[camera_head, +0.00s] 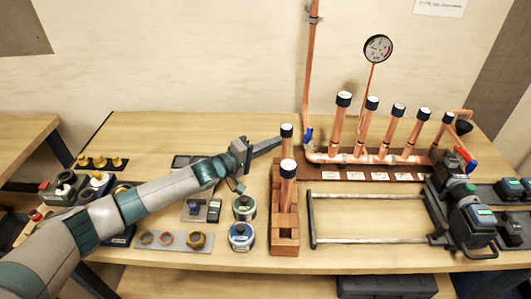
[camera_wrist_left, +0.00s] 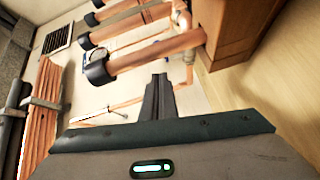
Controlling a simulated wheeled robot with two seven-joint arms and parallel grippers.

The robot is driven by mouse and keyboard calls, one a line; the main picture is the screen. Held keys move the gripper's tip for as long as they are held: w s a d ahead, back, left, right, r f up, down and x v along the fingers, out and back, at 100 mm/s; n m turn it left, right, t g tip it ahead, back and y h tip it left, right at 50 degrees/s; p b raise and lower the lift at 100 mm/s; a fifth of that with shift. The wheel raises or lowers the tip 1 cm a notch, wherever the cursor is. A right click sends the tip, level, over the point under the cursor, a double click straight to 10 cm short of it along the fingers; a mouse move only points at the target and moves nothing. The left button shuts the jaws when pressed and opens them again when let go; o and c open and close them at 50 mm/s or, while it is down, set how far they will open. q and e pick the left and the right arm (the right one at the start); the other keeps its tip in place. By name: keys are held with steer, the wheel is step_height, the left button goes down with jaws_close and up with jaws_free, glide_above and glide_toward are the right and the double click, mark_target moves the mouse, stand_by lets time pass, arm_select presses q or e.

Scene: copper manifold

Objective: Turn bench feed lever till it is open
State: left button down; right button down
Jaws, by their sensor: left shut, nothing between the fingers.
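The copper manifold (camera_head: 360,158) stands at the back of the bench with several black-capped upright pipes. A blue lever (camera_head: 308,136) sits at its left end, where the wall pipe comes down. A red lever (camera_head: 471,163) sits at its right end. No readable label shows which one is the bench feed lever. My left gripper (camera_head: 268,146) reaches in from the left, its fingers shut and empty, pointing toward the blue lever but apart from it. The shut fingers also show in the left wrist view (camera_wrist_left: 158,95), with capped copper pipes beyond. My right gripper does not show.
A wooden rack (camera_head: 285,235) with capped pipes (camera_head: 288,170) stands close by my left fingers. Two round tins (camera_head: 242,236) and a tray of rings (camera_head: 172,241) lie near my arm. Grey rails (camera_head: 370,241) and a dark machine (camera_head: 470,215) fill the right front.

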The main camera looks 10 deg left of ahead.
arm_select(q)
steer(key=shift+s+a+r+b, duration=0.1)
steer(key=shift+s+a+b, duration=0.25)
steer(key=shift+s, duration=0.65)
steer(key=shift+s+a+b, duration=0.15)
steer(key=shift+s+a, duration=0.4)
steer(key=shift+s, duration=0.4)
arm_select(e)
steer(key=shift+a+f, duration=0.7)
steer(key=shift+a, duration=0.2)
